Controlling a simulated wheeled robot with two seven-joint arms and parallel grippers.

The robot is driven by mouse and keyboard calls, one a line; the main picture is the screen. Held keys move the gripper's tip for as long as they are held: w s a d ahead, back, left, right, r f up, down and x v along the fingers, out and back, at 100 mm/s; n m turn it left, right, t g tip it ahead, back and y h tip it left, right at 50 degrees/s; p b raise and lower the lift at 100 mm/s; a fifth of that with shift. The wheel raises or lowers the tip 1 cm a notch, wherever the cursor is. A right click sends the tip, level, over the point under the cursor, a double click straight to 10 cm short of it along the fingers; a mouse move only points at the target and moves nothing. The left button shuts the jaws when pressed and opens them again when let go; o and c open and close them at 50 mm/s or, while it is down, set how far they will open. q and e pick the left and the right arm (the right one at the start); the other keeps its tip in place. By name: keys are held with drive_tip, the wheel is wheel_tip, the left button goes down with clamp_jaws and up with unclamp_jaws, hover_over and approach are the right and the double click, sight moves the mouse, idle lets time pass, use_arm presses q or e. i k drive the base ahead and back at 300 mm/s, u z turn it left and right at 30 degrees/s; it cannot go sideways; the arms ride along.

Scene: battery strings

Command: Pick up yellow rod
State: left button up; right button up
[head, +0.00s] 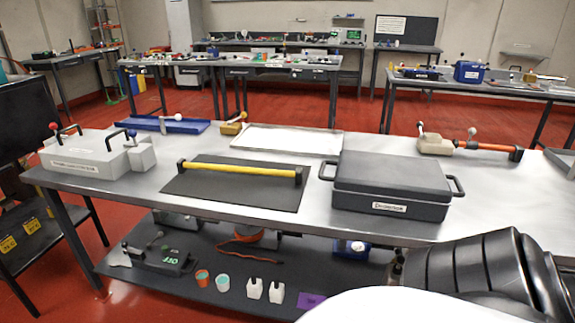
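The yellow rod (240,169) lies roughly left to right above a black mat (235,198) on the near metal table. A black end piece shows at each end of the rod; I cannot tell if these are caps or supports. The whole rod is in plain sight and nothing touches its middle. Neither of my grippers shows in the head view. A black, ribbed part of my own body fills the bottom right corner.
A dark case (391,174) with side handles stands just right of the mat. A grey box (85,155) with black handles is at the left. Behind lie a white tray (287,128), a blue tray (176,126) and an orange rod (485,146). A shelf below holds small items.

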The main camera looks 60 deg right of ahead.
sight(182, 167)
drive_tip(key=z, duration=0.05)
drive_tip(key=i, duration=2.95)
drive_tip(key=z, duration=2.15)
